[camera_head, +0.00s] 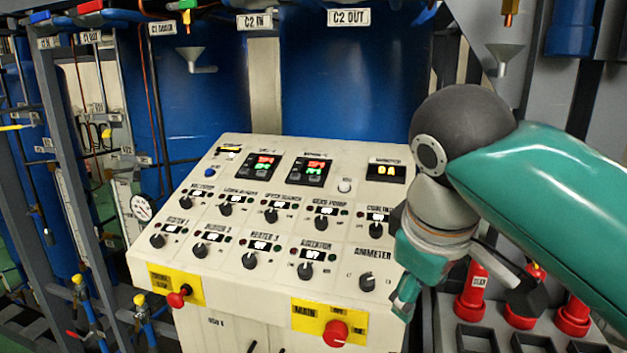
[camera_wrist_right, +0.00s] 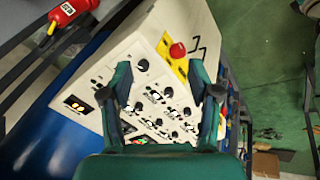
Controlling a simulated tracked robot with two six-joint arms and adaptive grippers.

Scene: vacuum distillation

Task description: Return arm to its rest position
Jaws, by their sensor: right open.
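My right arm (camera_head: 560,190) is teal with a dark round joint and reaches in from the right in the head view. Its gripper (camera_head: 408,285) is at the right edge of the sloped control panel (camera_head: 238,235), close to the ammeter knob. In the right wrist view the gripper (camera_wrist_right: 167,85) has its two teal fingers spread apart, with nothing between them but the panel's knobs behind. Whether the fingers touch the panel cannot be told. The far finger is partly hidden in the head view. My left gripper is in neither view.
The panel carries several black knobs, lit displays (camera_head: 308,170) and a red main knob (camera_head: 336,333). Blue tanks (camera_head: 350,80) stand behind it. Red bottles (camera_head: 472,292) sit in a dark rack below my right arm.

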